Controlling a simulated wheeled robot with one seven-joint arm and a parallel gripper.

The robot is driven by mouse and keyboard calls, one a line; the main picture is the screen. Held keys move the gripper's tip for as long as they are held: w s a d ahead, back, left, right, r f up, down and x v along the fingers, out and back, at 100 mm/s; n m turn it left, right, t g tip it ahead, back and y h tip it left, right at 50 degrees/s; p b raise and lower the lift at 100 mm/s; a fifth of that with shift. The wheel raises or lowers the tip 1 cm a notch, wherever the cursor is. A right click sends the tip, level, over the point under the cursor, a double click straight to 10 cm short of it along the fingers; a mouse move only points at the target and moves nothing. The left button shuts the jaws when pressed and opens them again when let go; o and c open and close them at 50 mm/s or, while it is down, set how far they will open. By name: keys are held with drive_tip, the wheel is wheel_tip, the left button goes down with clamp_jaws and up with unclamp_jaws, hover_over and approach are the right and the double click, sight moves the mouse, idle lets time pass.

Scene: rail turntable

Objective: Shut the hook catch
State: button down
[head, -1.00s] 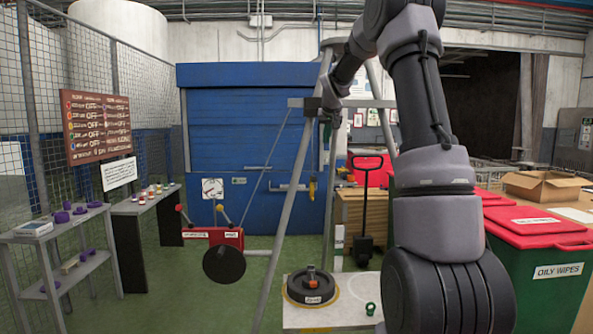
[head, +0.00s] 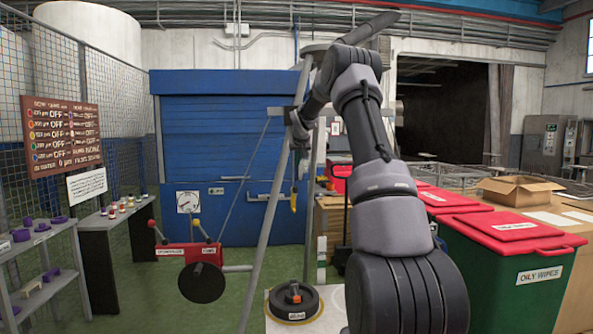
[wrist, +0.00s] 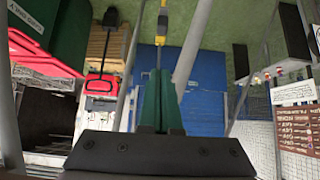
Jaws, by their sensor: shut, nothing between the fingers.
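A small yellow hook (head: 293,201) hangs below the top of the grey tripod frame, in front of the blue shutter. In the wrist view a yellow piece that looks like the same hook (wrist: 161,28) shows beyond my fingertips, with a dark part on it. Its catch is too small to make out, so I cannot tell whether it is open. My gripper (head: 301,143) is above the hook in the head view, mostly merged with the tripod behind it. In the wrist view its green fingers (wrist: 161,78) are together with nothing between them, apparently apart from the hook.
The tripod's grey leg (head: 268,215) runs close beside the hook. A red winch box (head: 188,253) is at the lower left. A black round weight (head: 294,301) stands on a pale plate below. A green bin with red lid (head: 510,270) is at the right.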

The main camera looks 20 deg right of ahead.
hover_over(296, 194)
drive_tip(key=w, duration=0.1)
drive_tip(key=f, duration=0.6)
drive_tip(key=shift+d+f, duration=0.2)
wheel_tip(296, 194, down, 2)
drive_tip(key=shift+s+f, duration=0.1)
drive_tip(key=shift+f, duration=0.75)
drive_tip(key=shift+a+f, duration=0.1)
drive_tip(key=shift+s+f+t, duration=0.15)
drive_tip(key=shift+t, duration=0.25)
